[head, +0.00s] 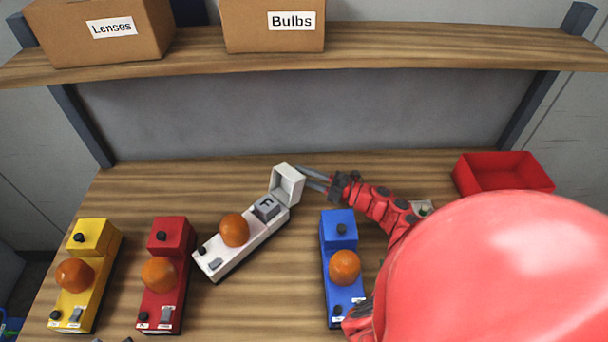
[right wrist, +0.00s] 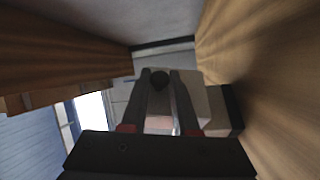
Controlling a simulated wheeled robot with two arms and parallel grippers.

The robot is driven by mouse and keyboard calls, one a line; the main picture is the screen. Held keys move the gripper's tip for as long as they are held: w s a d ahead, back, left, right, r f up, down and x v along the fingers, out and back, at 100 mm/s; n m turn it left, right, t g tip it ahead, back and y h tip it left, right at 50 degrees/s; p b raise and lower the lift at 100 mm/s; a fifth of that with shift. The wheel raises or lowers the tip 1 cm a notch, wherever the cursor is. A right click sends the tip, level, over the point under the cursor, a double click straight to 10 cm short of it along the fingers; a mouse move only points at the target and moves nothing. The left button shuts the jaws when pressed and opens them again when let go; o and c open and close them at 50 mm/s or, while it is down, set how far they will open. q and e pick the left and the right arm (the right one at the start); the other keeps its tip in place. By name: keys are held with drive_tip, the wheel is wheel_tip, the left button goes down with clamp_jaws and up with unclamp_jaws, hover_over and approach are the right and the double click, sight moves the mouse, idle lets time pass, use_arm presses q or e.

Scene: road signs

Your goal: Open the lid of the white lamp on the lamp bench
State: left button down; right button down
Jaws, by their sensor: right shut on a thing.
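The white lamp (head: 238,246) lies at an angle on the lamp bench (head: 190,188), with an orange dome in its middle. Its lid (head: 287,184) stands raised at the far end. The open compartment shows a grey block (head: 266,207) with a dark mark. My right gripper (head: 303,176) reaches in from the right behind the raised lid. In the right wrist view its fingers (right wrist: 160,88) are closed around the lid's black knob (right wrist: 160,78), with the pale lid behind. The head view does not show the knob. My left gripper is not in view.
Yellow (head: 88,277), red (head: 168,277) and blue (head: 341,270) lamps stand around it with lids down; the blue one is close to my right arm. A red bin (head: 503,173) stands at the back right. A shelf (head: 390,46) with boxes overhangs the back.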

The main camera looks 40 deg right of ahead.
idle(0.7)
drive_tip(key=r+n+b, duration=0.1)
drive_tip(key=a+r+n+g+b, duration=0.1)
drive_tip(key=shift+s+n, duration=0.15)
drive_tip(key=shift+n, duration=0.15)
